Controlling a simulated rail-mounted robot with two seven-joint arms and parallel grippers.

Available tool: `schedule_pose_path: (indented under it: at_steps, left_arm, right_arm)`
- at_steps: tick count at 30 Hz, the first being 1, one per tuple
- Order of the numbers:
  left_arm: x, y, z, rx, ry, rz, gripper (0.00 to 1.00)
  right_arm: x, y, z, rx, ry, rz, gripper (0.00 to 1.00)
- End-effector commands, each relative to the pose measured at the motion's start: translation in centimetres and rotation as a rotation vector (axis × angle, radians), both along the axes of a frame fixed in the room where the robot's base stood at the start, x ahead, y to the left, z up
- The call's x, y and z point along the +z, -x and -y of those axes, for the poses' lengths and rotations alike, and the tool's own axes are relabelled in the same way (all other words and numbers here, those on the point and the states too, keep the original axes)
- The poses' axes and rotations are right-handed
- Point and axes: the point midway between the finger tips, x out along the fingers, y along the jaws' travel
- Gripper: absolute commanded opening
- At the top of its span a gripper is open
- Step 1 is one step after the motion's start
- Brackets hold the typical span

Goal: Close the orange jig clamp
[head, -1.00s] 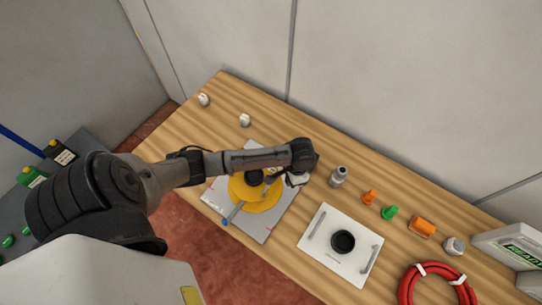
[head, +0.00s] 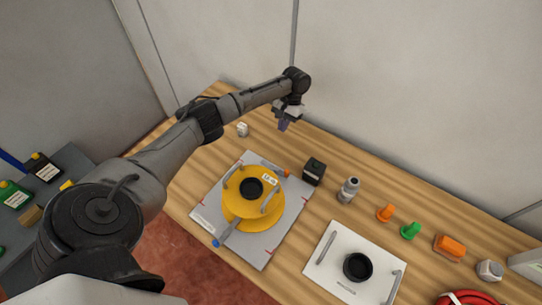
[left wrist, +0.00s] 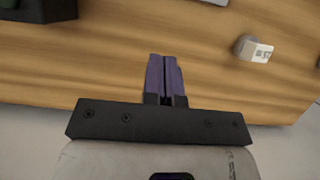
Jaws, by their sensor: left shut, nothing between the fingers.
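The yellow drum-like part (head: 240,212) with a black round top (head: 251,188) sits on a grey jig plate (head: 262,248). A clamp lever with an orange tip (head: 287,172) lies at the drum's far side, its tip pointing right; I cannot tell whether it is fully closed. A second lever with a blue tip (head: 216,243) sticks out at the near left. My left gripper (head: 283,126) is shut and empty above the table's back edge, beyond the orange tip and apart from it. Its purple fingers (left wrist: 165,60) are together in the left wrist view. My right gripper is out of view.
A black block (head: 314,172) stands right of the jig plate, near the orange tip. A grey bottle-like part (head: 348,190), orange and green pieces, and a white plate with handles (head: 327,272) lie farther right. A small white block (head: 242,129) is left; the wall is close behind.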

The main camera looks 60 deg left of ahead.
Motion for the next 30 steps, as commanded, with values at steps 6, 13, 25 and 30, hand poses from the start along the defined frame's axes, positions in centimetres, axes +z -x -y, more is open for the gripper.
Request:
schedule_pose_path:
  at_steps: [6, 13, 25, 30]
  left_arm:
    - [-0.8, 0.2, 0.2, -0.001, 0.000, 0.000, 0.00]
    - [-4.2, 1.5, 0.8, -0.003, 0.000, -0.002, 0.00]
    - [-9.3, 4.5, 2.1, -0.005, -0.002, 0.000, 0.00]
    - [-9.3, 5.9, 2.8, -0.004, -0.002, 0.000, 0.00]
  right_arm:
    - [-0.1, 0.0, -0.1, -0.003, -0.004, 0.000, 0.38]
    - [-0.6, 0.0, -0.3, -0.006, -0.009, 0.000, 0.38]
    - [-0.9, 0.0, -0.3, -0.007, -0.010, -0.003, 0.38]
    - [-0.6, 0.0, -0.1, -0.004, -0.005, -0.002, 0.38]
